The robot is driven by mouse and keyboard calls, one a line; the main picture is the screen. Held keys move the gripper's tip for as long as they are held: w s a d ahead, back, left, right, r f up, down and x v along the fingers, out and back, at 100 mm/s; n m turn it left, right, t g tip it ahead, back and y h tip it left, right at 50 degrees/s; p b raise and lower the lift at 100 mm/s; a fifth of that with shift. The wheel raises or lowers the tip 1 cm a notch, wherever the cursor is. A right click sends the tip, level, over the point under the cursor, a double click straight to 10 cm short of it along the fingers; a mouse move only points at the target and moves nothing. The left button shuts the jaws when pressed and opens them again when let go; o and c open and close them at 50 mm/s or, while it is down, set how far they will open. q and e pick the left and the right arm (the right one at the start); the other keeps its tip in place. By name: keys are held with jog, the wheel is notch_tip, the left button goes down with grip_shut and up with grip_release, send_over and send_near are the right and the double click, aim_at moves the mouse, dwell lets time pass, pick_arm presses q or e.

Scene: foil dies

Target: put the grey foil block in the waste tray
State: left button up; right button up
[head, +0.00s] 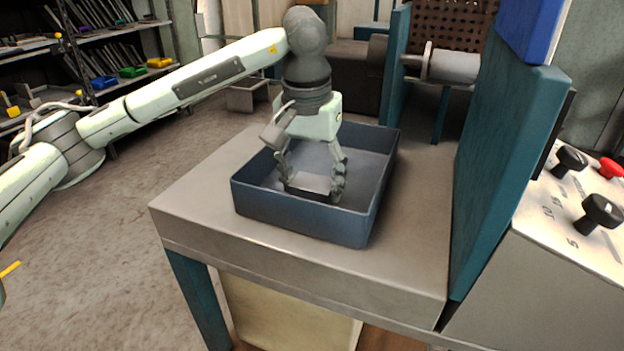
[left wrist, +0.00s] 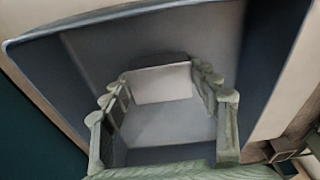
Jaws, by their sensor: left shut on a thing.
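The waste tray (head: 300,219) is an open dark blue box on the metal table. Its inside and walls fill much of the left wrist view (left wrist: 270,60). My left gripper (head: 312,183) reaches down into the tray, its fingers below the rim. It is shut on the grey foil block (head: 310,181), a small pale grey piece with a dark edge. The block also shows between the fingers in the left wrist view (left wrist: 162,84). It is low in the tray; I cannot tell whether it touches the floor. My right gripper is not in view.
The table (head: 200,207) has bare metal around the tray. A teal machine panel (head: 495,180) rises on the right, with a control panel (head: 590,195) bearing knobs beyond it. Shelves with coloured bins (head: 105,82) stand at the far left.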

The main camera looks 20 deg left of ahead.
aim_at(310, 188)
pick_arm(q)
jog(key=shift+f, duration=0.1)
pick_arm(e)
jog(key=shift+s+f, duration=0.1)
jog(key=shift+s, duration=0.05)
pick_arm(q)
jog(key=o, duration=0.7)
jog(key=shift+o, duration=0.7)
jog(key=shift+r, duration=0.3)
notch_tip(310, 188, up, 12)
jog(key=s, duration=0.1)
jog(key=shift+s+f, duration=0.2)
jog(key=shift+s, duration=0.05)
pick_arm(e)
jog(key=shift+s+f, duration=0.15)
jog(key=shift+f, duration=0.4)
